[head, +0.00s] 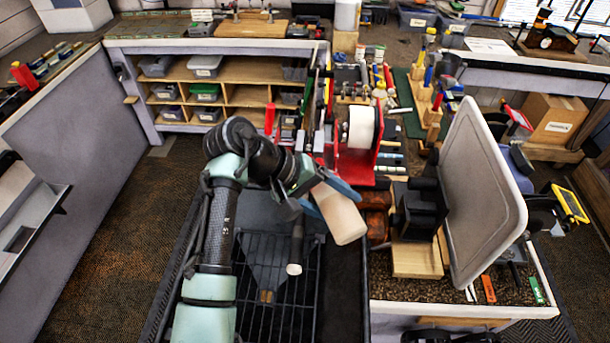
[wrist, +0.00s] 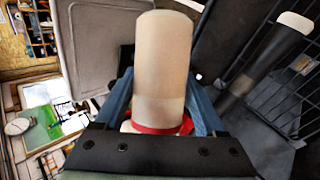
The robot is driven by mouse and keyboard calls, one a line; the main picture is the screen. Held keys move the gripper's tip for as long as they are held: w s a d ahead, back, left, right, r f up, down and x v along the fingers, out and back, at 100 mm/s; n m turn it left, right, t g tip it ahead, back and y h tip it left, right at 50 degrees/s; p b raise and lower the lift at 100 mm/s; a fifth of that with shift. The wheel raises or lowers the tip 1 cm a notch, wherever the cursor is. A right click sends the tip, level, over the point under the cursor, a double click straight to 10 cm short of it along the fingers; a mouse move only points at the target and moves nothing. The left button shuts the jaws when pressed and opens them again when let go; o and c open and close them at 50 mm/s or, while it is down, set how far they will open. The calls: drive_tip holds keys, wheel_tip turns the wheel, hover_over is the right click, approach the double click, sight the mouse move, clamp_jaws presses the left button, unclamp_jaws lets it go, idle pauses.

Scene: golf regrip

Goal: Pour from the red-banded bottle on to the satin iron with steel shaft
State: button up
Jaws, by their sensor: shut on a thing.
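My gripper (head: 330,192) is shut on a pale cream bottle (head: 343,216). In the wrist view its blue fingers (wrist: 163,100) stand on either side of the bottle (wrist: 163,62), and a red band (wrist: 158,129) shows low on it. In the head view the bottle is tilted, its free end pointing down and right. A dark rod with a pale end (head: 294,252) stands apart from the bottle, to its lower left; it also shows at the wrist view's upper right (wrist: 244,84). I cannot tell whether it belongs to the satin iron; no clubhead can be made out.
A black grated tray (head: 255,318) lies below my arm. A large grey panel (head: 478,195) stands right of the bottle, beside a dark vise-like block (head: 418,208) on wood. A red stand with a white roll (head: 361,128) is behind. Open carpet (head: 120,245) lies left.

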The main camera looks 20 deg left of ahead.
idle(0.4)
drive_tip(key=shift+w+a+f+m+t+y+b, duration=0.1)
drive_tip(key=shift+f+m+t+y+b, duration=0.15)
drive_tip(key=shift+t+y, duration=0.25)
drive_tip(key=shift+f+m+t+y+b, duration=0.15)
drive_tip(key=shift+m+t+y, duration=0.25)
drive_tip(key=shift+y, duration=0.1)
drive_tip(key=shift+w+a+r+m+t+y+p, duration=0.15)
drive_tip(key=shift+r+t+y, duration=0.25)
drive_tip(key=shift+r, duration=0.5)
drive_tip(key=shift+w+a+r+m+t+y+p, duration=0.1)
drive_tip(key=shift+w+a+r+m+t+y, duration=0.25)
drive_tip(key=shift+r, duration=0.6)
drive_tip(key=shift+w+a+r+m+t+y+p, duration=0.15)
drive_tip(key=shift+r+t+y, duration=0.25)
drive_tip(key=shift+r, duration=0.5)
